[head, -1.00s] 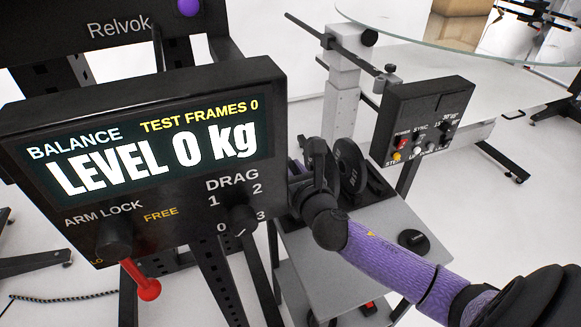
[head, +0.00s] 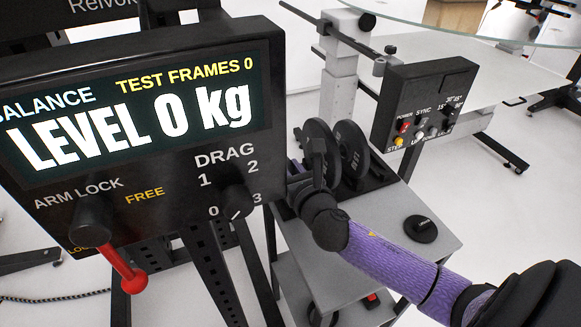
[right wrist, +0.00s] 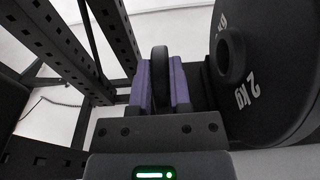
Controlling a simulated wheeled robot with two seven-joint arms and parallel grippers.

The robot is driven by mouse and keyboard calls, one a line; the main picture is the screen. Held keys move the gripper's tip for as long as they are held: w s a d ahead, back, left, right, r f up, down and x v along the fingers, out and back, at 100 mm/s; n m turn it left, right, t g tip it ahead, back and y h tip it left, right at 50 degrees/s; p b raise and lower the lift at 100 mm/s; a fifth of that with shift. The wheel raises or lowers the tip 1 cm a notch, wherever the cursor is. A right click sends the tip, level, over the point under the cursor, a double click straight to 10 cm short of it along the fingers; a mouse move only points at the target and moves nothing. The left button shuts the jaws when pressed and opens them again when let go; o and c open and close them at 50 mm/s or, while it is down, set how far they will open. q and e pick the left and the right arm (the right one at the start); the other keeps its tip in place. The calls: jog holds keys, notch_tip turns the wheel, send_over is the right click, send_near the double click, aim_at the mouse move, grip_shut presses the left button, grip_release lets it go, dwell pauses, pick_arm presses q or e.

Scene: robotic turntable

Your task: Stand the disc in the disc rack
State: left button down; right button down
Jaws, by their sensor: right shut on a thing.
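My right gripper (head: 309,178) is beside the black weight discs on a small grey stand. In the right wrist view its purple fingers (right wrist: 160,88) are shut on a thin black disc (right wrist: 160,62), seen edge-on and upright. A larger black disc marked 2 kg (right wrist: 272,75) stands close on the right in that view. In the head view two upright discs show, a nearer one (head: 319,140) partly behind the gripper and a farther one (head: 353,150). A black rack (head: 377,178) is at their foot, mostly hidden. I cannot tell whether the held disc touches it. My left gripper is out of view.
A balance console (head: 130,130) reading LEVEL 0 kg, with a red-handled lever (head: 122,270), stands close at left. A switch box (head: 425,105) is behind the stand. A black round knob-like piece (head: 420,228) lies on the grey stand top (head: 385,240).

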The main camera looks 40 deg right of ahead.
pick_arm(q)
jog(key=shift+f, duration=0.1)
pick_arm(e)
jog(key=shift+f, duration=0.2)
jog(key=c, duration=0.6)
grip_release()
jog(key=shift+o, duration=0.6)
jog(key=p+v, duration=0.3)
jog(key=v, duration=0.6)
jog(key=shift+r, duration=0.15)
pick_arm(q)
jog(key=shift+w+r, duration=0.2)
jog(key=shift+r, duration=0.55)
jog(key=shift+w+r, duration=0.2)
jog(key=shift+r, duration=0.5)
pick_arm(e)
jog(key=shift+s+a, duration=0.1)
jog(key=shift+s, duration=0.35)
